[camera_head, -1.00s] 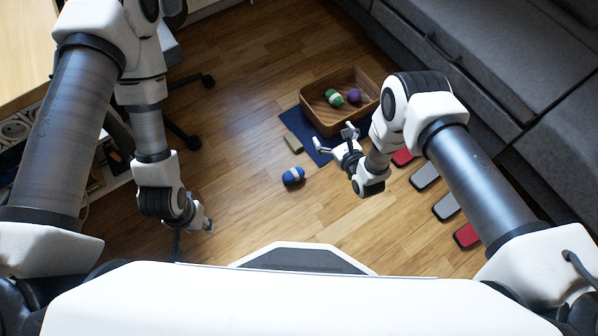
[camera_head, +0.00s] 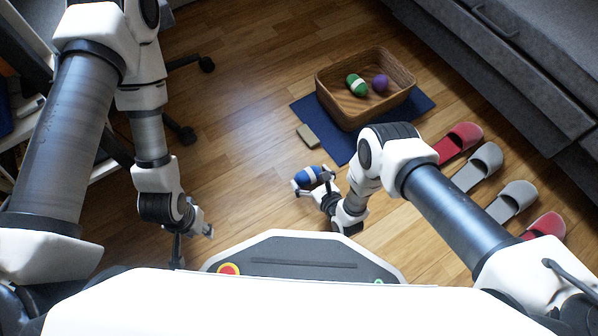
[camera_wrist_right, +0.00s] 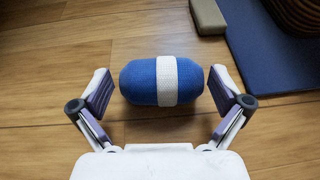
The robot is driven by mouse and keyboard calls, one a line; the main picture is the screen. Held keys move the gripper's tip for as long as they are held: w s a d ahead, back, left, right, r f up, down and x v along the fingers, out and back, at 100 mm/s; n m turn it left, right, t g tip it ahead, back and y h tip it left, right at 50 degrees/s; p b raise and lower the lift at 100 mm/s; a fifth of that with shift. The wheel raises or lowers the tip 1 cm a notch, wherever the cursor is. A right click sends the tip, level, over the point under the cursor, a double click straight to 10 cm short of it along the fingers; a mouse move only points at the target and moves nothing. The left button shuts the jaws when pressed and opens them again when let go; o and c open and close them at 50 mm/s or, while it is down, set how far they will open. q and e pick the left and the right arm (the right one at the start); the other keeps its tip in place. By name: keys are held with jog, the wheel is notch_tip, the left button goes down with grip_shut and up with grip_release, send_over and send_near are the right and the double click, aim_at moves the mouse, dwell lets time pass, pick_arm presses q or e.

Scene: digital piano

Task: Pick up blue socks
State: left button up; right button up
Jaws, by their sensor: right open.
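The blue socks (camera_head: 308,176) are a rolled bundle with a white band, lying on the wooden floor. In the right wrist view the bundle (camera_wrist_right: 162,80) lies crosswise just ahead of my right gripper (camera_wrist_right: 161,90). The open fingers stand at its left and right ends, with a small gap at each. In the head view my right gripper (camera_head: 314,188) is at the bundle's near side. My left gripper (camera_head: 192,237) hangs at the lower left, away from the socks; its jaws are too small to judge.
A wooden basket (camera_head: 325,87) holding a green roll (camera_head: 356,84) and a purple roll (camera_head: 380,83) stands on a blue mat (camera_head: 342,150). A small tan block (camera_head: 307,136) lies at the mat's edge. Red and grey slippers (camera_head: 478,168) line the right, by the grey sofa (camera_head: 520,70).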

jog(key=shift+w, duration=0.1)
jog(key=shift+r, duration=0.1)
jog(key=c, duration=0.8)
jog(key=shift+c, duration=0.2)
